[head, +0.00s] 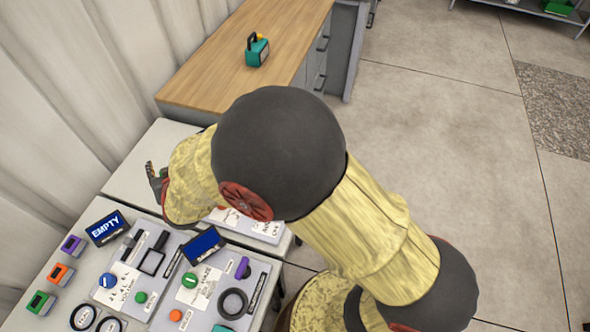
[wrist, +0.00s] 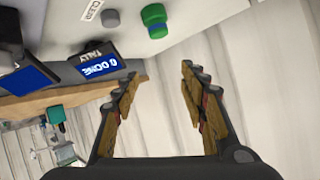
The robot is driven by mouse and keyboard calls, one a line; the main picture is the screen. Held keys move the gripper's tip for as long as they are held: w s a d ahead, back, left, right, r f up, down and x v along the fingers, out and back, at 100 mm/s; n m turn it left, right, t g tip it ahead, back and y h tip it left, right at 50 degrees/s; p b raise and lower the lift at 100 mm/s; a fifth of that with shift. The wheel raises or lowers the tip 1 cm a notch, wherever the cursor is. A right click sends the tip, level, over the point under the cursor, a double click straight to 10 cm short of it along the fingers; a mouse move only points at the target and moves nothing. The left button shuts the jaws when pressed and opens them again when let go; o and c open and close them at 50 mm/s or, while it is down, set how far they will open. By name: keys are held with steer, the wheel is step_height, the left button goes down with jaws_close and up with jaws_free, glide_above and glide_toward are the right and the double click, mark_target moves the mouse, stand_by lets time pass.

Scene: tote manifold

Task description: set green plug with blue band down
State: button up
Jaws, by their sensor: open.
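The green plug with the blue band (wrist: 155,20) shows in the wrist view, against a pale panel (wrist: 205,18), just past the fingertips. The blue band is at its edge nearer my gripper. My gripper (wrist: 161,73) is open, with nothing between its fingers, and the plug is apart from them. In the head view my gripper (head: 153,172) shows only in part at the left, beyond my arm. A small greenish patch is by the fingers there; I cannot tell whether it is the plug. My arm hides much of the table around it.
A grey button (wrist: 111,18) marked CLEAR and a TALLY display (wrist: 95,68) are near the plug. A control board (head: 215,270) with knobs, rings and screens lies in front. Small coloured boxes (head: 62,274) stand at left. A teal device (head: 257,52) sits on the wooden bench (head: 205,75).

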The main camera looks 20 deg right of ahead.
steer(key=s+d+r+g+y, duration=0.1)
steer(key=d+r, duration=0.5)
steer(key=r, duration=0.3)
steer(key=s+d+r+g, duration=0.1)
steer(key=s+d+r, duration=0.3)
steer(key=s+d, duration=0.4)
steer(key=s+d+r+n+g+h, duration=0.1)
steer(key=s+d+r+g, duration=0.1)
steer(key=s+d+r, duration=0.3)
steer(key=s+d, duration=0.3)
steer(key=d, duration=0.1)
steer(key=shift+s+d+g, duration=0.15)
steer(key=shift+d+g, duration=0.15)
steer(key=shift+d, duration=0.1)
steer(key=shift+o, duration=1)
steer(key=s+d+g+h, duration=0.2)
steer(key=s+d, duration=0.6)
steer(key=s, duration=0.4)
steer(key=shift+s+d+m+h, duration=0.2)
steer(key=shift+d+m+h, duration=0.2)
steer(key=shift+d, duration=0.1)
